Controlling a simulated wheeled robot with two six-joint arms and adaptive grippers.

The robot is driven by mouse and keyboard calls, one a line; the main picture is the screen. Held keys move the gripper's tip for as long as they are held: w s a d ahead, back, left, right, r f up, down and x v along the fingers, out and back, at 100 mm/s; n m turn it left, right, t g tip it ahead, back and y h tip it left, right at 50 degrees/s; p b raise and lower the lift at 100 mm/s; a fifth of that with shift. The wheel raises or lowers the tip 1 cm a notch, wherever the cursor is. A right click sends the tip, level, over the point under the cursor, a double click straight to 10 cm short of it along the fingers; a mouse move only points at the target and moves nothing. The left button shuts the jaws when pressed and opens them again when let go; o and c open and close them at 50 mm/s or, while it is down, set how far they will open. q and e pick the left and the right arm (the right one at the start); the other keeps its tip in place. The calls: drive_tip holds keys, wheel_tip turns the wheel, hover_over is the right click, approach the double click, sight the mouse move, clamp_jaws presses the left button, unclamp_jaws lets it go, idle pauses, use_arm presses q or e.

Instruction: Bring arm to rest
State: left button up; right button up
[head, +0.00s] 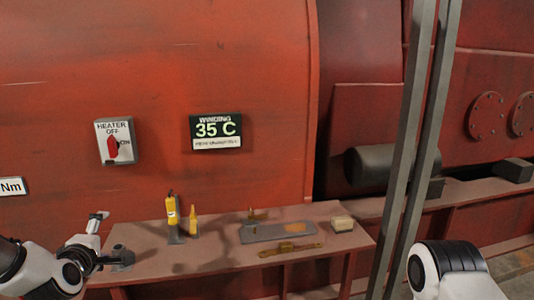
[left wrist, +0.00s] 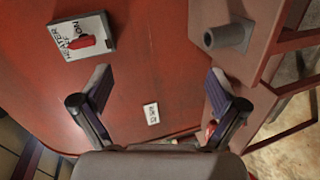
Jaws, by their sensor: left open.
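My left gripper (head: 104,241) is at the lower left of the head view, in front of the left end of the bench. Its fingers are spread apart. The left wrist view also shows the open gripper (left wrist: 163,88), with nothing between the fingers but the red wall behind. My right gripper is not in view; only a white and dark part of my right arm shows at the lower right of the head view.
A heater switch (head: 115,142) and temperature display (head: 215,131) are on the red wall. Grey posts (head: 412,160) stand at right.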

use_arm(q)
drive_tip(key=s+d+f+m+g+h+p, duration=0.1)
drive_tip(key=s+d+f+m+g, duration=0.2)
drive_tip(key=f, duration=0.5)
drive_tip(key=s+d+f+m+g+h+p, duration=0.1)
drive_tip(key=s+d+f+g, duration=0.15)
drive_tip(key=s+f, duration=0.5)
drive_tip(key=s+d+f+m+g+p, duration=0.1)
drive_tip(key=s+d+f+m+g, duration=0.15)
drive_tip(key=f, duration=0.65)
drive_tip(key=s+d+f+m+g, duration=0.2)
drive_tip(key=s+f+m, duration=0.1)
drive_tip(key=s, duration=0.4)
drive_tip(key=s+d+f+m+g, duration=0.2)
drive_tip(key=s+m, duration=0.3)
drive_tip(key=s, duration=0.3)
drive_tip(key=s+d+f+m+g+h, duration=0.1)
drive_tip(key=s+f+m, duration=0.3)
drive_tip(key=s, duration=0.4)
drive_tip(key=shift+d+g+p, duration=0.45)
drive_tip(key=shift+d+g, duration=0.25)
drive_tip(key=shift+g, duration=0.1)
